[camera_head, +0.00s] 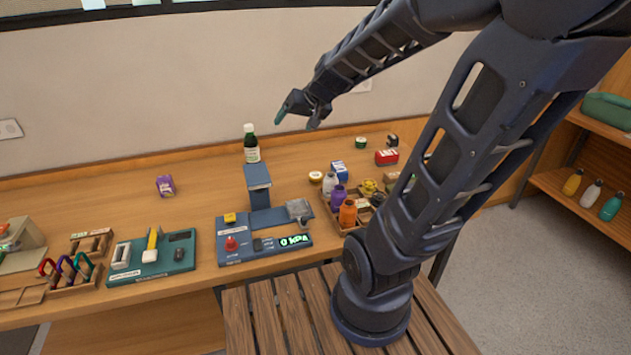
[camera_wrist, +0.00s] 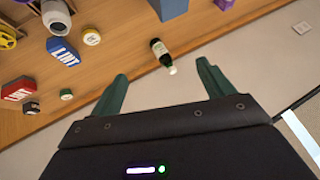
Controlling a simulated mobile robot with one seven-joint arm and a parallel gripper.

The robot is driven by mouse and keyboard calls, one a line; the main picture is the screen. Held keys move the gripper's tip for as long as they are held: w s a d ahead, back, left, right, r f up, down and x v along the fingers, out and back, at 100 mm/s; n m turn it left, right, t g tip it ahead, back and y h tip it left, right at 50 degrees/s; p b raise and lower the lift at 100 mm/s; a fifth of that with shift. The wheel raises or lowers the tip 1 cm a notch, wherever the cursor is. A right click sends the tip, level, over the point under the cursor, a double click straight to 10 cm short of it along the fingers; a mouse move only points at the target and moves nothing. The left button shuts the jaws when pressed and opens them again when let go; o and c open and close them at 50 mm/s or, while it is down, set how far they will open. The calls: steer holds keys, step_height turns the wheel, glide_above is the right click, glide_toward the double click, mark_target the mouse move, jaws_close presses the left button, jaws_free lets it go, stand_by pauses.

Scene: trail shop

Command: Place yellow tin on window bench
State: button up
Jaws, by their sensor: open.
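A small round tin with a pale yellow lid (camera_head: 315,177) stands on the long wooden bench (camera_head: 110,200), behind the crate of bottles; it looks like the yellow tin. It also shows at the upper left of the wrist view (camera_wrist: 91,37). The bench runs along the wall below a window strip; I cannot tell whether it is the window bench. My gripper (camera_head: 298,113) is open and empty, raised above the back of the bench. In the wrist view its green fingers (camera_wrist: 162,75) are apart, with the tin well clear of them.
A dark green bottle (camera_head: 251,145) stands near the wall. A blue box (camera_head: 338,170), a red box (camera_head: 387,157) and a green-lidded tin (camera_head: 361,143) are near the tin. A crate (camera_head: 335,217) holds several bottles. A blue pressure device (camera_head: 265,240) sits in front. The bench's back left is mostly clear.

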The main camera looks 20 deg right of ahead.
steer(key=w+f+m+t, duration=0.1)
steer(key=w+f+m, duration=0.1)
steer(key=w+f, duration=0.35)
steer(key=m+g+h, duration=0.3)
steer(key=m+h, duration=0.2)
steer(key=h, duration=0.3)
glide_toward(316, 175)
steer(key=shift+x, duration=5.1)
steer(key=shift+w+a, duration=0.15)
steer(key=c, duration=1.1)
steer(key=shift+r, duration=0.1)
steer(key=shift+c, duration=0.2)
